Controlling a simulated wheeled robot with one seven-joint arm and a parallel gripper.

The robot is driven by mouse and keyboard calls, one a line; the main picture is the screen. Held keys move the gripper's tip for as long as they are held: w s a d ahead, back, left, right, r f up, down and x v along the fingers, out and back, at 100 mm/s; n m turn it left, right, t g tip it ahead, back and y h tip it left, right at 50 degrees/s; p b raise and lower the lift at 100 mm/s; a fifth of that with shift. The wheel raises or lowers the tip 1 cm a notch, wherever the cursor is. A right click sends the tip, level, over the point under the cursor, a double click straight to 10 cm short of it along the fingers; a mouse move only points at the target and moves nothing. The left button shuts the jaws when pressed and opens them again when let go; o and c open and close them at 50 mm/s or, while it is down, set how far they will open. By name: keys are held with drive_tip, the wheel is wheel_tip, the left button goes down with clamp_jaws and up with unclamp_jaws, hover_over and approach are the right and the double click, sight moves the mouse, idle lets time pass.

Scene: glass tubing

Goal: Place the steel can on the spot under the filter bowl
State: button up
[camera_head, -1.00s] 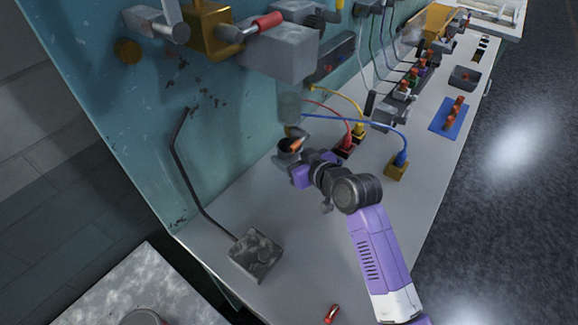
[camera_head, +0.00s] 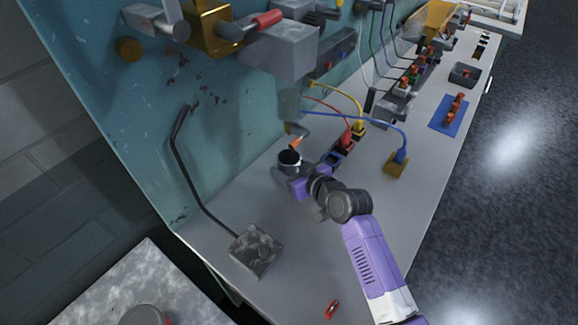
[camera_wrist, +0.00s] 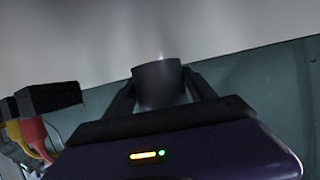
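The steel can (camera_head: 289,160) is a small open-topped cylinder with a dark inside, held upright near the teal wall. My gripper (camera_head: 287,172) is shut on it. In the wrist view, the can (camera_wrist: 158,84) sits between both fingers of my gripper (camera_wrist: 160,92). The filter bowl, apparently the translucent cylinder (camera_head: 289,104), hangs under a grey box on the wall. An orange-tipped drain (camera_head: 296,140) shows below it, just above the can's rim. The spot under the bowl cannot be made out. Whether the can touches the bench is unclear.
Red and yellow plugs with cables (camera_head: 347,140) stand right of the gripper, and a blue cable runs to a brass block (camera_head: 397,166). A grey box with a bent rod (camera_head: 256,251) stands front left. A small red item (camera_head: 331,310) lies at the front. Bench between is clear.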

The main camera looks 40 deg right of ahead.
drive_tip(key=shift+o, duration=0.9)
drive_tip(key=shift+r, duration=0.15)
drive_tip(key=b+v, duration=0.1)
drive_tip(key=v, duration=1.1)
